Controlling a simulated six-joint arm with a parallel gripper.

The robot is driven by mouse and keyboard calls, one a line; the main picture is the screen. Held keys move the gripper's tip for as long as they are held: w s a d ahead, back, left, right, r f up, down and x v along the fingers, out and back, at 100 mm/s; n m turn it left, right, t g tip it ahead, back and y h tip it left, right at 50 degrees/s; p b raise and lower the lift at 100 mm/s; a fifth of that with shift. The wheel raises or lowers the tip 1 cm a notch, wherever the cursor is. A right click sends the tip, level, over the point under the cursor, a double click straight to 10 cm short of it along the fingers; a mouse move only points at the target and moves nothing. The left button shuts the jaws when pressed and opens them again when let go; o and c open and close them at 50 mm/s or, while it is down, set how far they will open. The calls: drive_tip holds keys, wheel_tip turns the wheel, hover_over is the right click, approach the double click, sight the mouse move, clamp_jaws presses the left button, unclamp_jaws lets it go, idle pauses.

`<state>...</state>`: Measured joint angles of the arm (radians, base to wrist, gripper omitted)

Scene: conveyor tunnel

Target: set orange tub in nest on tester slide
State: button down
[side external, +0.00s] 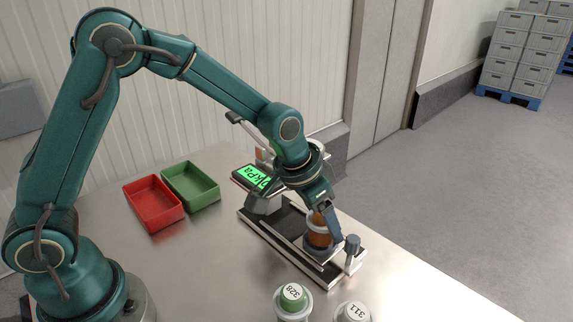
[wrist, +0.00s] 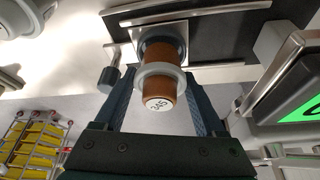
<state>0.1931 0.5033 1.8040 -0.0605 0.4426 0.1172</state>
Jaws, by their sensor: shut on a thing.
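The orange tub (side external: 318,239), with a grey ring round it, is upright over the tester slide (side external: 283,235). In the wrist view the tub (wrist: 162,66) has a white numbered end facing the camera. My gripper (wrist: 161,88) is shut on it, one finger on each side. In the side view my gripper (side external: 322,212) reaches down to the tub from above. The pale square nest plate (wrist: 178,29) is right behind the tub's far end in the wrist view. The tub hides the nest's opening, so I cannot tell whether it is fully seated.
The tester's green display (side external: 252,178) stands by the slide's far end. A knobbed post (side external: 352,246) stands at its near end. A green-topped tub (side external: 292,297) and a grey-topped tub (side external: 353,312) are in front. Red (side external: 152,204) and green (side external: 190,186) trays lie left.

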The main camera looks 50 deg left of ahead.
drive_tip(key=shift+f, duration=0.5)
drive_tip(key=shift+f, duration=0.1)
drive_tip(key=shift+c, duration=1.2)
unclamp_jaws()
drive_tip(key=shift+s+r, duration=0.15)
drive_tip(key=shift+r, duration=0.35)
drive_tip(key=v, duration=1.1)
drive_tip(key=s+a+n+t+y, duration=0.1)
drive_tip(key=s+a+n, duration=0.2)
drive_tip(key=s, duration=1.2)
drive_tip(key=a, duration=0.3)
drive_tip(key=shift+s+a, duration=0.25)
drive_tip(key=shift+s, duration=0.05)
